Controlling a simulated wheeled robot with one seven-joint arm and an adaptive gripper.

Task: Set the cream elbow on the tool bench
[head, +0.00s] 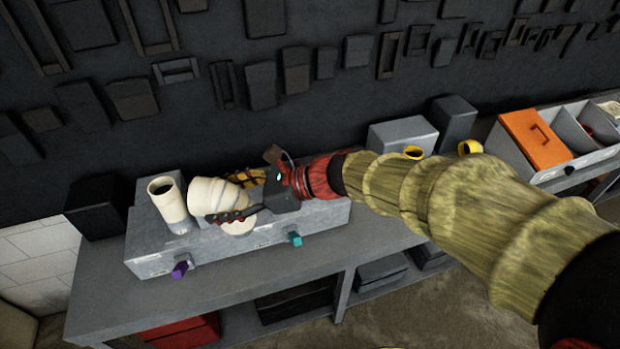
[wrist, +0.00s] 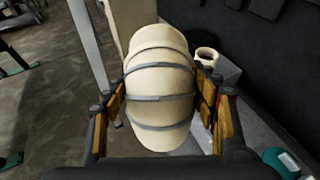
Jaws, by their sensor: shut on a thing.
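The cream elbow (head: 207,194) is a curved segmented pipe; the wrist view shows it with grey bands (wrist: 160,85). My gripper (head: 224,199) is shut on it, with one finger on each side. In the head view the elbow is over a long grey metal box (head: 150,251), close to an upright cream pipe stub (head: 166,204). A pale round part (head: 238,224) shows below the fingers; I cannot tell whether it belongs to the elbow. I cannot tell whether the elbow touches the box. The box stands on a grey bench (head: 210,290).
The box has a purple knob (head: 180,270) and a teal knob (head: 295,239) at its front. A black box (head: 97,207) stands at left. Grey boxes (head: 402,136) and yellow rings (head: 413,152) lie right, near an orange-fronted bin (head: 535,139). The dark wall is close behind.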

